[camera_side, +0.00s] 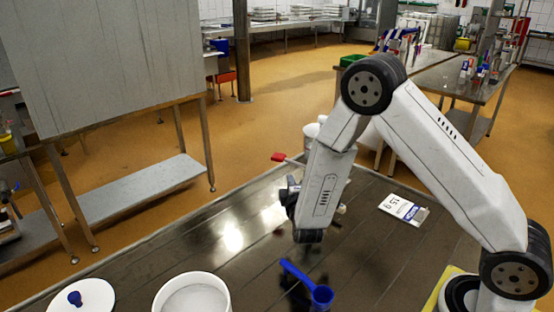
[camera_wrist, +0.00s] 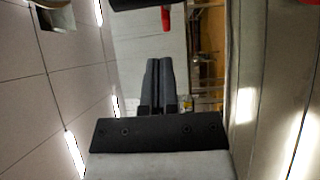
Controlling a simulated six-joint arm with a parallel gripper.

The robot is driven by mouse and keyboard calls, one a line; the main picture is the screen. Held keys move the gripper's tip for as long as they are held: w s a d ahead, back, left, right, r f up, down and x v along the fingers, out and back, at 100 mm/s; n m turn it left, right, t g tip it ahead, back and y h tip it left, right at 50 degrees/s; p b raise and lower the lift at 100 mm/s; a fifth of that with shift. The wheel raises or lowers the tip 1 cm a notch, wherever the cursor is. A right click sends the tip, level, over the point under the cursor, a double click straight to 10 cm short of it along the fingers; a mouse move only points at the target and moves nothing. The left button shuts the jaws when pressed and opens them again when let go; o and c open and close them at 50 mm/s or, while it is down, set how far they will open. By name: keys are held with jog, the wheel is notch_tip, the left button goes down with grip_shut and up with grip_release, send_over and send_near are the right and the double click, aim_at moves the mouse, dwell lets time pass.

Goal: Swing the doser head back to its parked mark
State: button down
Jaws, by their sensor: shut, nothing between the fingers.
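A red-ended pale bar (camera_side: 280,157), which looks like the doser head's handle, juts out left from behind my arm in the side view. A white round part (camera_side: 312,131) behind my arm may belong to the doser; the rest is hidden. My gripper shows in the wrist view (camera_wrist: 157,62) with its two dark fingers together and nothing between them. A small red piece (camera_wrist: 166,19) lies just beyond the fingertips in the picture; I cannot tell whether they touch. In the side view my arm mostly hides the gripper. I cannot make out the parked mark.
A card marked 15 g (camera_side: 404,209) lies right of my arm. The table's left-middle is clear.

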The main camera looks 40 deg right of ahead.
jog(key=d, duration=0.2)
jog(key=s+d, duration=0.1)
jog(key=shift+s+d, duration=0.2)
jog(key=shift+d, duration=0.15)
jog(key=shift+s, duration=0.15)
dwell(0.5)
